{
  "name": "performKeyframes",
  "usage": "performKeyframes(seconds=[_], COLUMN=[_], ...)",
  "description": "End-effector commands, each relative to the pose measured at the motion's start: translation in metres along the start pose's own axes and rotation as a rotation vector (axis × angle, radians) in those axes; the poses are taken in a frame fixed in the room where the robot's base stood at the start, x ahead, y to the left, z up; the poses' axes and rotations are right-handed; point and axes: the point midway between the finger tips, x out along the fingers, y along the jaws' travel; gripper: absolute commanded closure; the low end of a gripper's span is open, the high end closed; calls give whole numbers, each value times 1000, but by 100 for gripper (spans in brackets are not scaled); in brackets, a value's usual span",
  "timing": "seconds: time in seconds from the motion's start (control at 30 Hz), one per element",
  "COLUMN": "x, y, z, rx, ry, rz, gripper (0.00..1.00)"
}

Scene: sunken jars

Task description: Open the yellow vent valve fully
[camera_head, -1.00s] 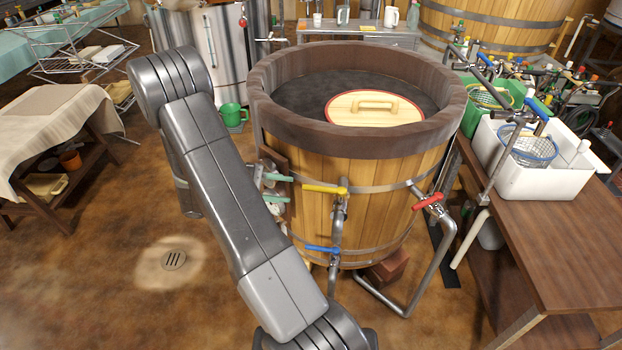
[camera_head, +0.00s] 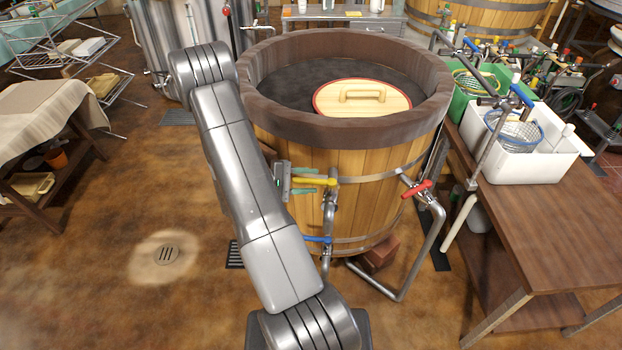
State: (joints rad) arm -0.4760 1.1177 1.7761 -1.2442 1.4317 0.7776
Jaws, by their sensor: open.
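The yellow valve handle (camera_head: 324,182) lies level, pointing left from the top of an upright steel pipe (camera_head: 329,212) on the front of the wooden vat (camera_head: 350,170). My gripper (camera_head: 313,182) is at the handle, coming in from the left. Its green-tipped fingers are apart, one above and one below the yellow handle in the picture. I cannot tell whether either finger touches it. My arm hides the left side of the vat.
A blue valve handle (camera_head: 318,240) sits low on the same pipe. A red valve handle (camera_head: 416,189) is on a bent pipe to the right. A wooden table (camera_head: 530,220) with a white basin (camera_head: 530,163) stands at right. The floor at left around the drain (camera_head: 166,254) is clear.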

Motion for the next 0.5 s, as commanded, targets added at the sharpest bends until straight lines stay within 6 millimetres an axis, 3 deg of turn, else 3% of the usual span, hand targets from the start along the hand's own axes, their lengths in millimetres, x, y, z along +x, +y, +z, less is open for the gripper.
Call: performKeyframes(seconds=[0.13,0.43,0.5], x=[10,11,11], y=[0,0,0], z=[0,0,0], rx=[0,0,0], ry=[-1,0,0], rz=[0,0,0], gripper=[59,59,71])
